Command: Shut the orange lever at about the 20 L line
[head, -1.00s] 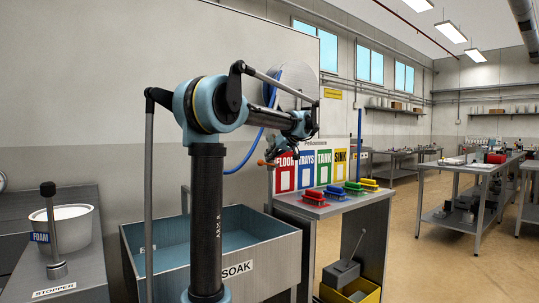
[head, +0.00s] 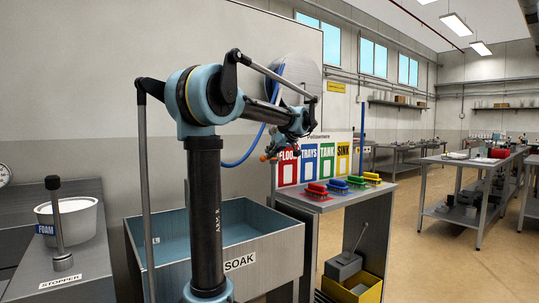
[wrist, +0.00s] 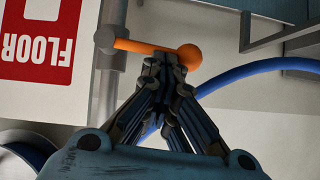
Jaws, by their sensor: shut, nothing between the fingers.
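The orange lever (wrist: 147,47) is a short rod with a round ball end, joined to a grey pipe at its left in the wrist view. It lies nearly level across that picture. My gripper (wrist: 165,60) is shut and empty, with its fingertips right at the lever near the ball; I cannot tell whether they touch. In the head view the lever (head: 265,158) is a small orange spot by my gripper (head: 271,151). The grey SOAK tank (head: 277,248) stands below, blue inside. Its level marks are too small to read and partly hidden by my arm.
A blue hose (wrist: 262,68) curves past right of the lever. A board with FLOOR, TRAYS, TANK and SINK signs (head: 327,160) stands behind a bench with coloured brushes (head: 317,191). A FOAM bucket (head: 90,225) and stopper handle (head: 58,225) are at left.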

